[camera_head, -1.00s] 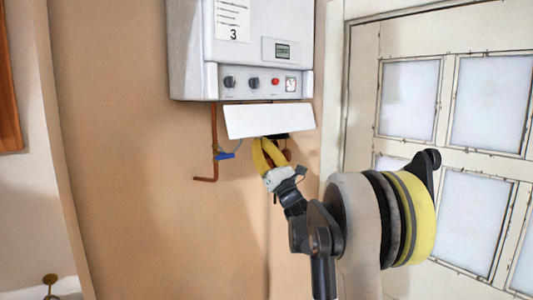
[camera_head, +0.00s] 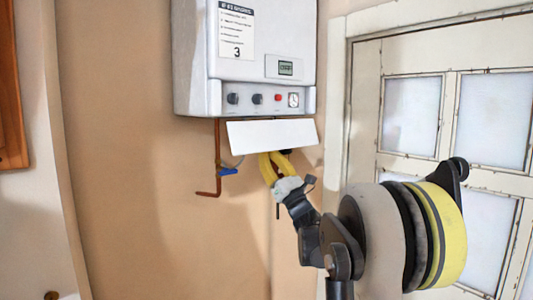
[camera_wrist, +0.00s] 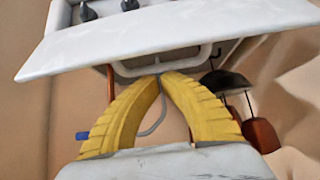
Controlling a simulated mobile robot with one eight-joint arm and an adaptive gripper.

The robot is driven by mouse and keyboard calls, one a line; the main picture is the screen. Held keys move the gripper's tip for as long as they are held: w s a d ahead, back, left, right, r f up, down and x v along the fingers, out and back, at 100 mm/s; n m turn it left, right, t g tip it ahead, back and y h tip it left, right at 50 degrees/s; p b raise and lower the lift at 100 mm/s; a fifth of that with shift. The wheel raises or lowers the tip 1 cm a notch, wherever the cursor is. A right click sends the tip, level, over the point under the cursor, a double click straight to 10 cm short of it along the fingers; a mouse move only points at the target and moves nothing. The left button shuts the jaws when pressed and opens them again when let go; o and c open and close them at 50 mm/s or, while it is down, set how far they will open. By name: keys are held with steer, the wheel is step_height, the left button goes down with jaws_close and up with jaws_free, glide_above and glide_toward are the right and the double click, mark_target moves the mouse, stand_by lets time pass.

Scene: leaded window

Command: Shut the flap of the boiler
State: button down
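The boiler (camera_head: 243,65) is a white box on the wall with a control strip along its lower front. Its flap (camera_head: 272,134) is a plain white panel hanging open below that strip, tilted outward. In the wrist view the flap (camera_wrist: 170,35) spans the top, with control knobs above it. My gripper (camera_head: 277,155) is just below the flap's lower edge. In the wrist view its yellow fingers (camera_wrist: 160,76) meet at the tips, beneath the flap, with nothing visible between them. A grey bracket lies at or behind the tips; I cannot tell whether they touch it.
A copper pipe (camera_head: 217,165) with a blue valve handle (camera_head: 228,171) hangs left of my gripper. Dark and copper fittings (camera_wrist: 235,95) are at its right in the wrist view. A white door with glass panes (camera_head: 410,115) stands at the right.

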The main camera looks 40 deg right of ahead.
steer(key=shift+s+g, duration=0.4)
steer(key=shift+s+p, duration=0.2)
steer(key=shift+p, duration=0.3)
steer(key=g+p, duration=1.1)
steer(key=p, duration=0.4)
glide_toward(280, 145)
steer(key=x, duration=0.5)
steer(key=shift+a, duration=0.1)
step_height(280, 145, up, 10)
steer(key=s+g+p, duration=0.2)
steer(key=p, duration=0.2)
steer(key=shift+h, duration=0.3)
steer(key=shift+f, duration=0.2)
